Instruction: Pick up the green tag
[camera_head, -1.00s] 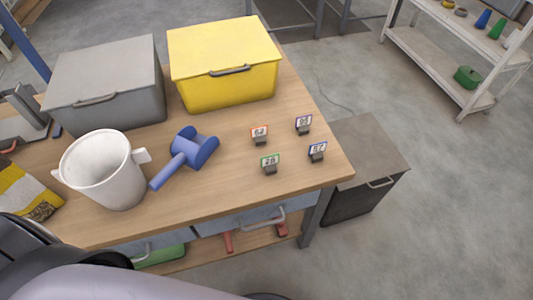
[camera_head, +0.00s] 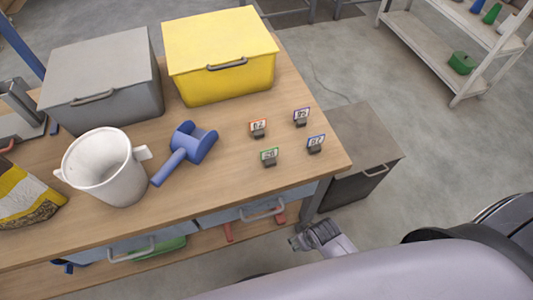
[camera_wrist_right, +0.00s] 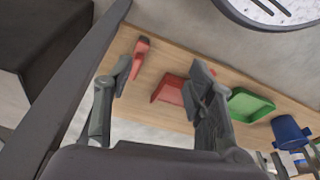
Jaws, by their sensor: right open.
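The green tag (camera_head: 269,157) is a small number card with a green frame on a dark block. It stands on the wooden table near the front right, in front of the red-orange tag (camera_head: 258,129) and left of a blue tag (camera_head: 315,144). Another tag with a blue-purple frame (camera_head: 302,117) stands behind. My right gripper (camera_head: 306,239) is beyond the table's front edge, below and to the right of the green tag, and holds nothing. In the right wrist view its two fingers (camera_wrist_right: 160,80) are spread apart. The green tag does not show there. My left gripper is not in view.
A blue scoop (camera_head: 186,150), a white pitcher (camera_head: 98,170), a grey bin (camera_head: 100,85) and a yellow bin (camera_head: 222,60) stand on the table.

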